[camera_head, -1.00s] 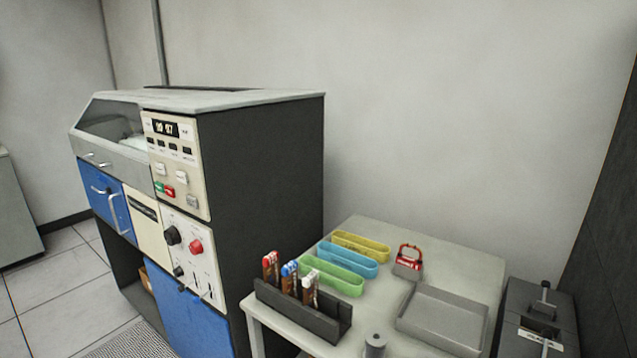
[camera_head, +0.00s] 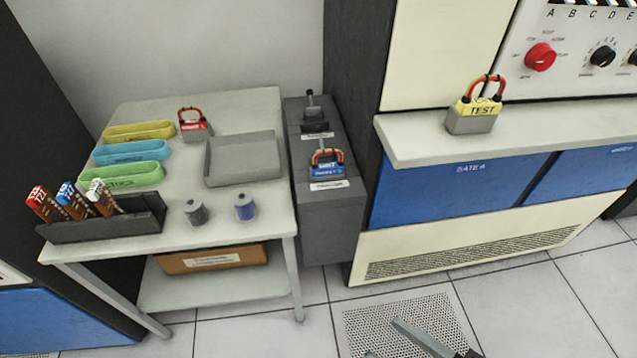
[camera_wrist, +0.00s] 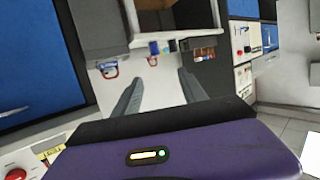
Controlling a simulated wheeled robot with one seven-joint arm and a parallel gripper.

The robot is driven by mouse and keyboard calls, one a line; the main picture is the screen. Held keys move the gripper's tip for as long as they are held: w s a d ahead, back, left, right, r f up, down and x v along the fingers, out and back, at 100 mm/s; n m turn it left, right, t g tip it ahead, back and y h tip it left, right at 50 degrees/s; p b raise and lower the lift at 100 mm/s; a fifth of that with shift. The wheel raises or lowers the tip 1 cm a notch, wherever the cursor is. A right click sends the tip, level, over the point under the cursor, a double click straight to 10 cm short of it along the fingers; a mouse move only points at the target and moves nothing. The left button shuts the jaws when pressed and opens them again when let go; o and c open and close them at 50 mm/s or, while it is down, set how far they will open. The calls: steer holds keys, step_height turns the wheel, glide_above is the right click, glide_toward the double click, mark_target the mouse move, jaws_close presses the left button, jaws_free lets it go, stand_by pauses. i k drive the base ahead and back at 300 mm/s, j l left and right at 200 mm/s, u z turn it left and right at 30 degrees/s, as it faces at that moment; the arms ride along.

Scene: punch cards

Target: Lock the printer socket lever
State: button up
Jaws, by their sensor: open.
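A dark grey socket box (camera_head: 332,225) stands on the floor between the table and the cream-and-blue cabinet. At its back a short black lever (camera_head: 310,103) stands up, looking about upright. In front of it a blue block (camera_head: 326,168) with a red handle sits on the box top above a white label; the label is too small to read surely. In the wrist view the blue block (camera_wrist: 107,73) is left of my gripper (camera_wrist: 160,74), and the lever cannot be made out. My gripper is open and empty, with part of it at the head view's bottom edge (camera_head: 383,338), apart from the box.
A table (camera_head: 250,105) at left holds a grey tray (camera_head: 242,160), coloured bins, a red-handled block (camera_head: 194,125), spools and a rack (camera_head: 105,220). A yellow "TEST" block (camera_head: 474,112) sits on the cabinet ledge (camera_head: 540,122) at right. Floor before the box is clear.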

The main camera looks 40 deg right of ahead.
mark_target(320, 129)
steer(key=i+j, duration=0.2)
steer(key=i, duration=0.3)
steer(key=i+j, duration=0.15)
steer(key=i, duration=0.35)
steer(key=z, duration=0.05)
